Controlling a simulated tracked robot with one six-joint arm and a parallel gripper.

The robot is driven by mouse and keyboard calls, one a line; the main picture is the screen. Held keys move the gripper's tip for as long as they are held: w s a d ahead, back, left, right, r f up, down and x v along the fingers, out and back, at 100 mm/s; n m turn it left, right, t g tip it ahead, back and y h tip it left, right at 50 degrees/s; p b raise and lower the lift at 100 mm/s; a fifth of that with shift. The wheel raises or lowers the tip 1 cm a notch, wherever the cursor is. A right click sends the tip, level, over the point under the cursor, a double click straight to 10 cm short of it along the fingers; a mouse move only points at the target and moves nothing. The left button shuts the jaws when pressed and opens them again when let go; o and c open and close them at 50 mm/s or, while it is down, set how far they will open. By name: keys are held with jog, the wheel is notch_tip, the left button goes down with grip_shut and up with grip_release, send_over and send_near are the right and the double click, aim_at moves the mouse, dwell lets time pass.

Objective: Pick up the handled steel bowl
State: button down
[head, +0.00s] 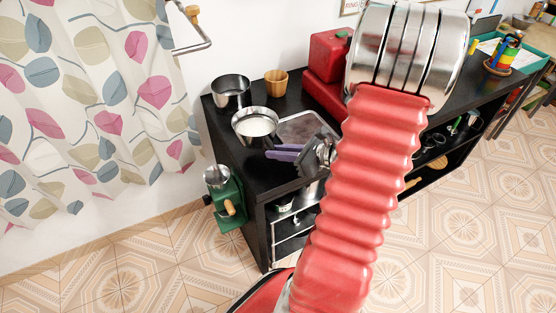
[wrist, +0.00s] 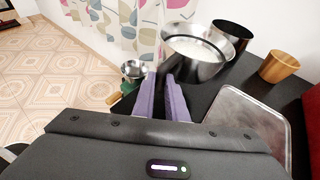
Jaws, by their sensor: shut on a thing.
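The handled steel bowl (head: 256,122) is a shiny round vessel, pale inside, at the left part of the black counter (head: 225,131). In the wrist view the bowl (wrist: 205,68) is just beyond my fingertips. My gripper (head: 268,152) reaches in from the right with purple fingers at the bowl's near side. The fingers (wrist: 161,76) are close together and shut on the bowl's near side, where its handle is mostly hidden. I cannot tell whether the bowl rests on the counter or is slightly above it.
A dark steel pot (head: 231,92) and a wooden cup (head: 276,82) stand behind the bowl. A flat grey tray (wrist: 247,115) lies to its right. A green grinder (head: 229,205) with a small steel cup (head: 216,177) is at the counter's left end. A red appliance (head: 329,57) stands farther back.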

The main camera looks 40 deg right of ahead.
jog(key=shift+r, duration=1.4)
jog(key=c, duration=2.3)
grip_release()
grip_shut()
